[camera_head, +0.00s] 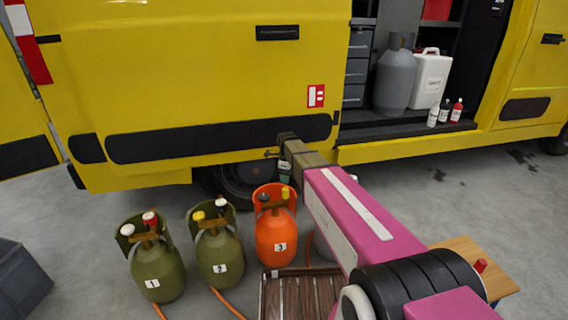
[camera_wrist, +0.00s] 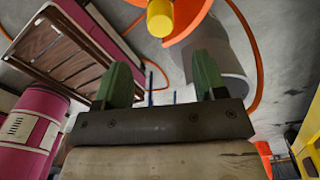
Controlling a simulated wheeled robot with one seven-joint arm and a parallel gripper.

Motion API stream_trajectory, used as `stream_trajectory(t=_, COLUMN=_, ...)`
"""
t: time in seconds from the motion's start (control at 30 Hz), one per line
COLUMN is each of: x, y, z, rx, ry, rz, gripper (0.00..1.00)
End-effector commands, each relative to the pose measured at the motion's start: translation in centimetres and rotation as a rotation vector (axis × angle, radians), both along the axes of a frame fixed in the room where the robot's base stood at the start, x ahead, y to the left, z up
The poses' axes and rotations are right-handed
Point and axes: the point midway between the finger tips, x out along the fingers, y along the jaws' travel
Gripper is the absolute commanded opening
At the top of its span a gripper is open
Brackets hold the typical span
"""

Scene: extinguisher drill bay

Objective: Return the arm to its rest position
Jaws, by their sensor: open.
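My gripper (camera_head: 284,168) is at the end of my pink arm, which reaches forward from the lower right toward the yellow van's side. In the wrist view its two green fingers (camera_wrist: 163,82) stand apart with nothing between them. In the head view the fingertips are small and partly hidden by the wrist. The gripper is above and behind the orange cylinder (camera_head: 276,240) marked 3. That cylinder's orange collar and a yellow knob (camera_wrist: 160,18) show at the top of the wrist view.
Green cylinders marked 1 (camera_head: 157,270) and 2 (camera_head: 219,257) stand left of the orange one. A slatted wooden rack (camera_head: 300,294) lies in front, beside my arm. A wooden table (camera_head: 492,275) is at lower right. The yellow van (camera_head: 190,70) closes off the back.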

Motion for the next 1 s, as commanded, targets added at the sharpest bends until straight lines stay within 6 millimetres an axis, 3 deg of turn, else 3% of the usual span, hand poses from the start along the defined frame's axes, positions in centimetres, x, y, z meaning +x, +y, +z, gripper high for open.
stream_trajectory(t=0.27, x=-5.2, y=-3.6, z=-0.4, rx=0.0, ry=0.0, rz=0.338, gripper=0.65)
stream_trajectory(t=0.7, x=-16.5, y=-10.4, z=-1.1, rx=-0.001, ry=-0.001, rz=1.181, gripper=0.65)
stream_trajectory(t=1.0, x=-23.2, y=-13.5, z=-1.0, rx=-0.003, ry=-0.002, rz=1.698, gripper=0.65)
